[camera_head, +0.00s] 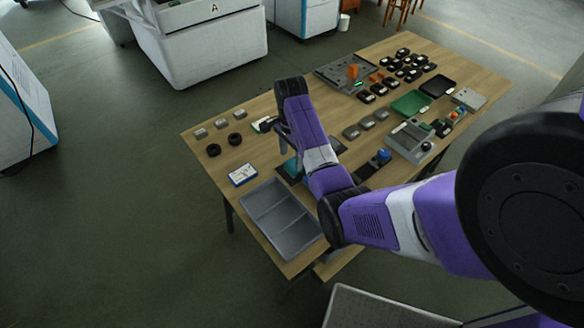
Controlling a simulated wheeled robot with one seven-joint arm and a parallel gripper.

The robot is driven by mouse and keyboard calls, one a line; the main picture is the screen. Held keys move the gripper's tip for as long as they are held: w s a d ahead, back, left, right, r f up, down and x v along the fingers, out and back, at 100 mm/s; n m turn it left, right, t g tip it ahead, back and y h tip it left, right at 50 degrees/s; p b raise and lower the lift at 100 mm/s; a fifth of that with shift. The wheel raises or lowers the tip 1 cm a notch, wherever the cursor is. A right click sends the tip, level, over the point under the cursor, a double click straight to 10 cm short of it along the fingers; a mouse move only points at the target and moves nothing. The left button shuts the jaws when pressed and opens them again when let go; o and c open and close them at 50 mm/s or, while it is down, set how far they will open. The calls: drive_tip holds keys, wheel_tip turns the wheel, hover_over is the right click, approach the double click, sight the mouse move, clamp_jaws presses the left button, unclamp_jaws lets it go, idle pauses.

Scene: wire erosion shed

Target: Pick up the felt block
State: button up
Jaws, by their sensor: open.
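My purple and black arm reaches over the wooden table, and my gripper (275,127) is low over its left part. The gripper is open; its fingertips are small and partly hidden by the arm's wrist. A small pale block with a greenish edge (261,124) lies right beside the fingers. It may be the felt block, but I cannot tell for sure at this size. I cannot tell whether the fingers touch it or stand around it.
Several small grey blocks (221,123) and two black rings (235,139) lie left of the gripper. A white-and-blue card (243,175) and a grey divided tray (310,237) are nearer. Dark parts, a green tray (411,102) and a control box (407,141) crowd the right side.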

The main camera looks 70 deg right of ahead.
sight(293, 164)
drive_tip(key=shift+s+d+f+p, duration=0.15)
drive_tip(key=shift+f+p, duration=0.1)
drive_tip(key=shift+f, duration=1.1)
drive_tip(key=shift+s+a+f+p, duration=0.1)
drive_tip(key=shift+s+f+p, duration=0.1)
drive_tip(key=shift+f, duration=1.1)
drive_tip(key=shift+d, duration=0.1)
drive_tip(key=c, duration=1.1)
drive_tip(key=shift+r, duration=0.15)
